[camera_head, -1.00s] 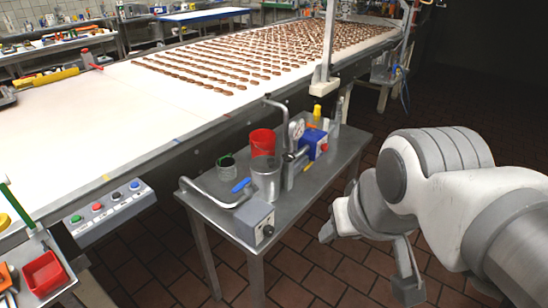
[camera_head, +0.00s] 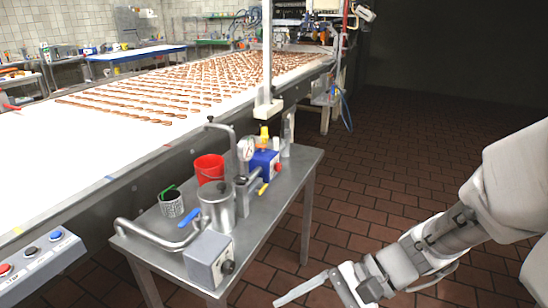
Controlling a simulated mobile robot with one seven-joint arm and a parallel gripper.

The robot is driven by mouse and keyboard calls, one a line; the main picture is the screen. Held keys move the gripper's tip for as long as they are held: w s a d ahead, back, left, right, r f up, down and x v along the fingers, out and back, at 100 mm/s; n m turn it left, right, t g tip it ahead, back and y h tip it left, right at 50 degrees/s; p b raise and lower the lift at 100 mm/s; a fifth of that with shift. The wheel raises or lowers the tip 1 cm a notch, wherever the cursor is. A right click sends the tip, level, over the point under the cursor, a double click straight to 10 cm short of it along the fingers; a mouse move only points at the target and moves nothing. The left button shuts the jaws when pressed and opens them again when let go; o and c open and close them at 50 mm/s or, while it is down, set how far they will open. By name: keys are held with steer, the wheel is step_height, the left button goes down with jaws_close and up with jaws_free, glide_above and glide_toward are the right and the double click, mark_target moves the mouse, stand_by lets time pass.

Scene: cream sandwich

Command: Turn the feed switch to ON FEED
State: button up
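A grey box with a dark round knob (camera_head: 228,267) on its side, likely the feed switch, sits at the near corner of the small metal table (camera_head: 285,195). Its labels are too small to read, so the switch position cannot be told. My gripper (camera_head: 300,291) is at the bottom of the view, right of the box and apart from it. One long finger shows, pointing left; the other cannot be made out, so I cannot tell how far it is open. Nothing is seen held in it.
A button panel (camera_head: 40,262) is at left, beside the conveyor (camera_head: 60,150). Tiled floor at right is clear.

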steer(key=w+f+m+t+y+b, duration=0.3)
steer(key=w+f+m+y, duration=0.2)
steer(key=w+f+m, duration=0.1)
steer(key=m+t+b, duration=0.3)
steer(key=m+t, duration=0.3)
steer(key=m, duration=0.1)
glide_toward(232, 269)
steer(key=shift+y, duration=0.4)
steer(key=b+x, duration=0.1)
steer(key=x, duration=0.4)
steer(key=b+x, duration=0.1)
steer(key=x, duration=0.2)
steer(key=shift+w+a+f+b, duration=0.15)
steer(key=shift+w+f+b, duration=0.05)
steer(key=shift+f+b, duration=0.15)
jaws_close()
